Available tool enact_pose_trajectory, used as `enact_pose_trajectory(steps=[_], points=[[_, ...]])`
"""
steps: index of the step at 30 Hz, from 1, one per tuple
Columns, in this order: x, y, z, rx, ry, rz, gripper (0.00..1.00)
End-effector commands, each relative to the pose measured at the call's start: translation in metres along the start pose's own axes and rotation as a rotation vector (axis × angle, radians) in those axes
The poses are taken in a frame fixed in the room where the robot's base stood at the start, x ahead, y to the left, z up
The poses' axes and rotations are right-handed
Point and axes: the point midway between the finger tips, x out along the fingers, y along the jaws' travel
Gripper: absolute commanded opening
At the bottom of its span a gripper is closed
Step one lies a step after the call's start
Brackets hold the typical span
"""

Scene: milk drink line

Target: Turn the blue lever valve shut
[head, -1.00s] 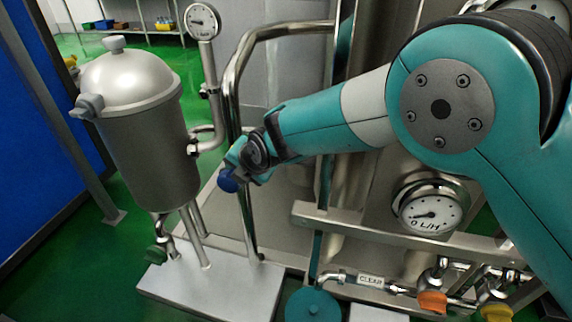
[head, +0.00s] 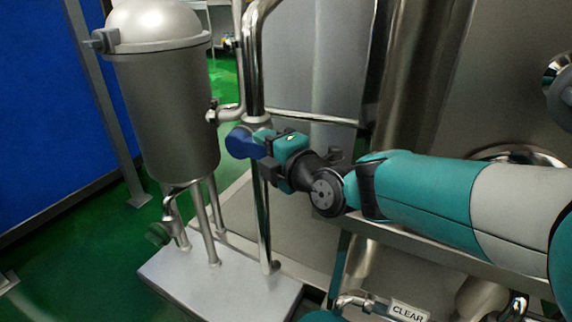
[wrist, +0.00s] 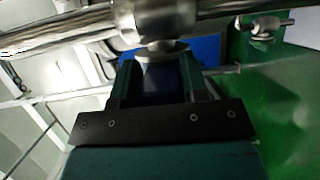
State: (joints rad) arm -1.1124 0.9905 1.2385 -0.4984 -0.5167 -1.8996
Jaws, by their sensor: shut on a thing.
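The blue lever (head: 241,142) sits on the vertical steel pipe beside the domed vessel. In the head view it points left and slightly down from the pipe. My gripper (head: 262,143) reaches it from the right, and its jaws are shut on the lever. In the wrist view the blue lever (wrist: 200,50) shows behind and between the two dark fingers of my gripper (wrist: 160,75), just below the steel valve body (wrist: 155,20). The fingers hide part of the lever.
The domed steel vessel (head: 165,110) stands close on the left on a pale base plate (head: 225,285). A small green handle (head: 158,234) is under it. A large steel tank (head: 480,80) fills the right. A pipe labelled CLEAR (head: 408,311) runs low in front.

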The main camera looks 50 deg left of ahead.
Motion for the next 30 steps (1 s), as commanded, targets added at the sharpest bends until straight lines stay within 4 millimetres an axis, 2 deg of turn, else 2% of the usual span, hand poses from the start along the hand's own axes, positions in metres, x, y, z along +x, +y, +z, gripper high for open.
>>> enact_pose_trajectory(steps=[1,9,23,24,27,30], points=[[0.0012,-0.0068,0.0017,0.003,-0.005,0.021,0.0],[0.0033,-0.0057,-0.0018,0.03,0.0,0.084,0.0],[0.0031,-0.0051,-0.003,0.039,0.004,0.093,0.0],[0.0031,-0.0052,-0.0031,0.039,0.004,0.093,0.48],[0.0031,-0.0053,-0.0034,0.038,0.005,0.092,0.66],[0.0031,-0.0053,-0.0036,0.038,0.005,0.092,0.66]])
